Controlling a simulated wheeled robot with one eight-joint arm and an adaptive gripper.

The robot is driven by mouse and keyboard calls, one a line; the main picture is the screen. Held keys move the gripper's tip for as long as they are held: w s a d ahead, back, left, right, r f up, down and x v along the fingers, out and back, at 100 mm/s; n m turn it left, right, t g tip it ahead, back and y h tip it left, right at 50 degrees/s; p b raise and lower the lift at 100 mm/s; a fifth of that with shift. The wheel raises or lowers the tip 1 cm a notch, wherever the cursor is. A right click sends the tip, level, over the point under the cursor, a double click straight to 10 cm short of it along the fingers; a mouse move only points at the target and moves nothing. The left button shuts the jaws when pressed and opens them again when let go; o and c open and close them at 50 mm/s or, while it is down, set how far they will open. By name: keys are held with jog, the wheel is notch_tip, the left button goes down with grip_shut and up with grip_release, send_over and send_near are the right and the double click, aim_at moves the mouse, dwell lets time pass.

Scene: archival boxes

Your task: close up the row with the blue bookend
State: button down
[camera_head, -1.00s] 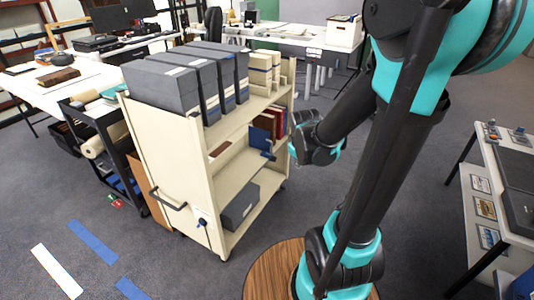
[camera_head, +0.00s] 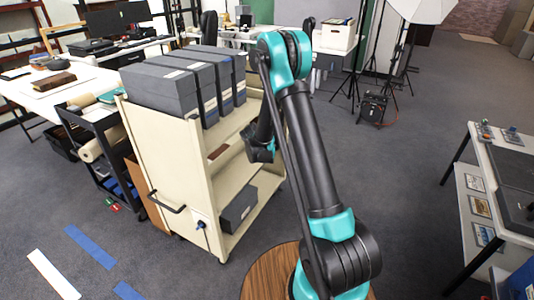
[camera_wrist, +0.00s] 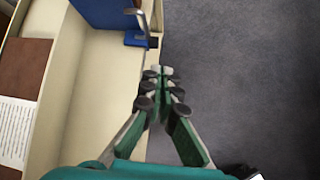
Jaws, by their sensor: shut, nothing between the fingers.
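The blue bookend (camera_wrist: 100,12) stands on the cream shelf at the top of the wrist view, cut off by the frame edge. A small blue foot (camera_wrist: 138,39) with a metal piece juts out at the shelf's front rim. My gripper (camera_wrist: 162,72) is shut and empty, its fingertips just short of that foot, over the shelf's front edge. No contact with the bookend shows. In the head view my gripper (camera_head: 261,148) is at the cart's middle shelf, and my arm hides the bookend and any row there.
The cream cart (camera_head: 175,160) holds grey archival boxes (camera_head: 160,88) on top and a dark box (camera_head: 238,209) on its bottom shelf. A brown item (camera_wrist: 22,65) and a printed sheet (camera_wrist: 14,128) lie left on the shelf. Bare shelf lies between them and the rim.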

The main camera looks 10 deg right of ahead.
jog(key=w+d+f+n, duration=0.2)
jog(key=w+f+n, duration=0.1)
jog(key=w+f, duration=0.8)
jog(key=shift+w+d+f+t, duration=0.25)
jog(key=shift+w+d+t, duration=0.05)
jog(key=shift+w, duration=0.75)
